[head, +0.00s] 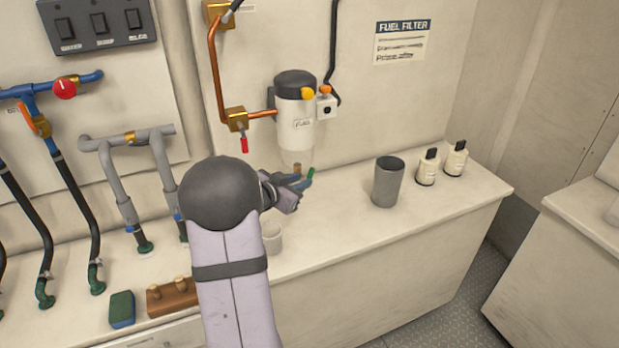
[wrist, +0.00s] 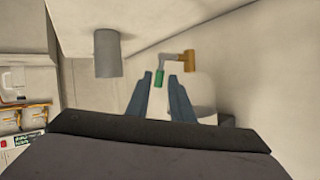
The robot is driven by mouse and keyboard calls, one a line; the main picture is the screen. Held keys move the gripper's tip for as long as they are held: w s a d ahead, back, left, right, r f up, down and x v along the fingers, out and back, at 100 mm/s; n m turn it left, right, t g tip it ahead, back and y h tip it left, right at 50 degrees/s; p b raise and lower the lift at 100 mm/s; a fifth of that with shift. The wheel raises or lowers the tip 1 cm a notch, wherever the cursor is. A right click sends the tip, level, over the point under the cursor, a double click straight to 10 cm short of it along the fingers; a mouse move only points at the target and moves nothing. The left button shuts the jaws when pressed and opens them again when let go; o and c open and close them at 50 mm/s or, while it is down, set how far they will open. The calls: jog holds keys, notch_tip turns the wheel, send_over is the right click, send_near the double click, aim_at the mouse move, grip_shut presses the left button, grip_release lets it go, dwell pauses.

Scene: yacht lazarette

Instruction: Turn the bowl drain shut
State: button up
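The fuel filter (head: 295,105) hangs on the back wall, with a dark cap, a white body and a clear bowl (head: 297,152) below. The bowl drain is a small brass fitting (head: 297,168) under the bowl; it also shows in the wrist view (wrist: 187,62). Its lever sticks out sideways and ends in a green tip (head: 310,174), clear in the wrist view (wrist: 159,78). My gripper (head: 302,181) is just below the bowl, at the lever. In the wrist view its blue fingers (wrist: 160,76) are apart, with the green tip between them. Slight gaps seem to separate tip and fingers.
A grey cup (head: 387,182) and two cream bottles (head: 427,168) (head: 456,159) stand right on the counter. A clear cup (head: 271,237) stands beside my arm. A red-tipped valve (head: 244,145) hangs on the copper line left of the filter.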

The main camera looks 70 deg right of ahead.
aim_at(309, 176)
jog(key=shift+p+x, duration=0.5)
jog(key=shift+x, duration=2.65)
jog(key=shift+c, duration=0.4)
grip_shut()
